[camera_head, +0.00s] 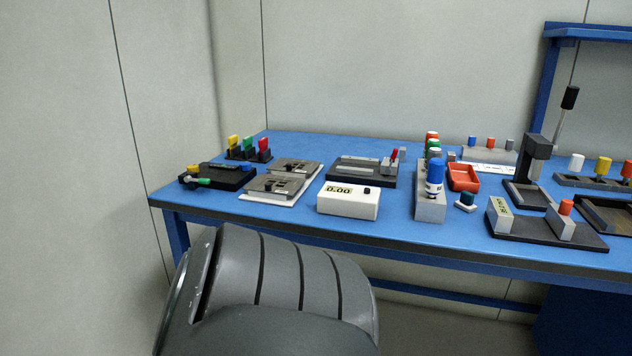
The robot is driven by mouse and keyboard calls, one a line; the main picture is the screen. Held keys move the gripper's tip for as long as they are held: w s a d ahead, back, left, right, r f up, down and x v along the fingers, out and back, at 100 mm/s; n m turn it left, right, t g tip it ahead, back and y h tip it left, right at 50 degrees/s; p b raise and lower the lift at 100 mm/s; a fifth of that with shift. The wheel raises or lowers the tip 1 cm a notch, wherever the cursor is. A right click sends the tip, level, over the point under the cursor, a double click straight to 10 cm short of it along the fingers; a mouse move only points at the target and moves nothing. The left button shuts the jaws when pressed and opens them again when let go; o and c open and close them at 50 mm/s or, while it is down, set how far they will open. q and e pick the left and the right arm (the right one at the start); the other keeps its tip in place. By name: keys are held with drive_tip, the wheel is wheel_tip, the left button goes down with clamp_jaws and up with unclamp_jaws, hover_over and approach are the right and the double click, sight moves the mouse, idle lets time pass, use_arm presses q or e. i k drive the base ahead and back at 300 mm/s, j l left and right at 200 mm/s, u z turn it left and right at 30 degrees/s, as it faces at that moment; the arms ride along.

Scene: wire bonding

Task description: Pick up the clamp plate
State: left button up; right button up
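Two grey flat plates with dark raised handles lie on white bases on the left half of the blue bench: a front plate (262,185) and a back plate (285,165). Either could be the clamp plate; I cannot tell which from this view. Neither of my grippers is in view. A large dark grey link of my own arm fills the bottom left, in front of the bench edge, apart from the plates in the picture.
The blue bench (400,228) is crowded. A white box with a display (348,203) stands right of the front plate. A black fixture (232,179) with coloured knobs is on the left. A blue-capped bottle (435,178) and a red tray (463,178) stand farther right.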

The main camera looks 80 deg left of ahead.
sight(275, 182)
drive_tip(key=u, duration=2.75)
